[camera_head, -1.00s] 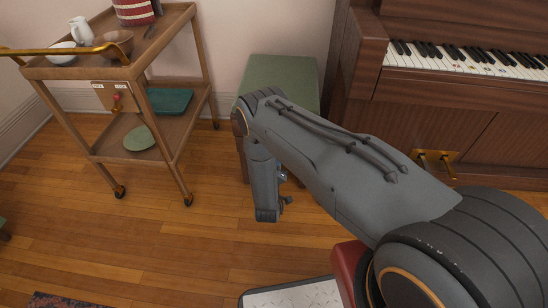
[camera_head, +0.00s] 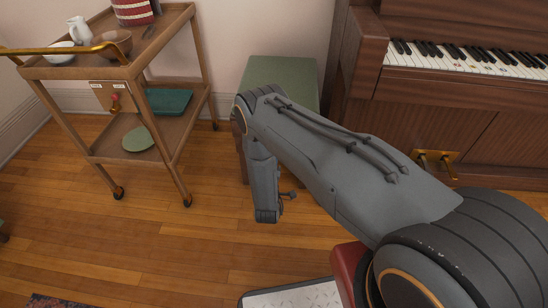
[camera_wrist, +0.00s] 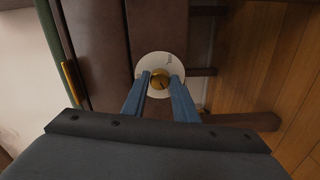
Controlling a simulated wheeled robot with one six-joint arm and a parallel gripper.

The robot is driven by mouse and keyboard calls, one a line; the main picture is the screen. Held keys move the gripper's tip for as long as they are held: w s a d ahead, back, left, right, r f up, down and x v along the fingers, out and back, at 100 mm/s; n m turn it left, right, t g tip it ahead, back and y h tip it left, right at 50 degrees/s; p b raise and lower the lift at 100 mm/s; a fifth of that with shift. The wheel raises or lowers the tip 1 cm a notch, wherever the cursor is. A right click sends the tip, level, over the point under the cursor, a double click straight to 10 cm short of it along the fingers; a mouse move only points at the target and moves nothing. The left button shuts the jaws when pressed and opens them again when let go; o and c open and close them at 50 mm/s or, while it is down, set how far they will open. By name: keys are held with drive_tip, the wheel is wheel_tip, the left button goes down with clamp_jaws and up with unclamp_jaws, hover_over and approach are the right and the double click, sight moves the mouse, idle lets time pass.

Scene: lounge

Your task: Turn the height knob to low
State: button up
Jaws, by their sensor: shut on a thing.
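The height knob (camera_wrist: 161,77) is a small brass knob at the centre of a round white dial plate (camera_wrist: 153,61) in the wrist view. The plate has a small dark mark at its upper right, too small to read. It sits on the brown side of the green-topped piano bench (camera_head: 280,78). My gripper (camera_wrist: 161,80) has its two blue fingers on either side of the knob, shut on it. In the head view, my arm hides the knob and the fingertips.
An upright piano (camera_head: 470,95) stands right of the bench. The wooden floor (camera_head: 140,245) between trolley and arm is clear.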

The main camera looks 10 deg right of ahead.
drive_tip(key=shift+a, duration=0.1)
drive_tip(key=o, duration=1.1)
drive_tip(key=shift+c, duration=0.2)
drive_tip(key=p+v, duration=0.1)
drive_tip(key=v, duration=0.6)
drive_tip(key=shift+s, duration=0.35)
drive_tip(key=shift+s+a, duration=0.1)
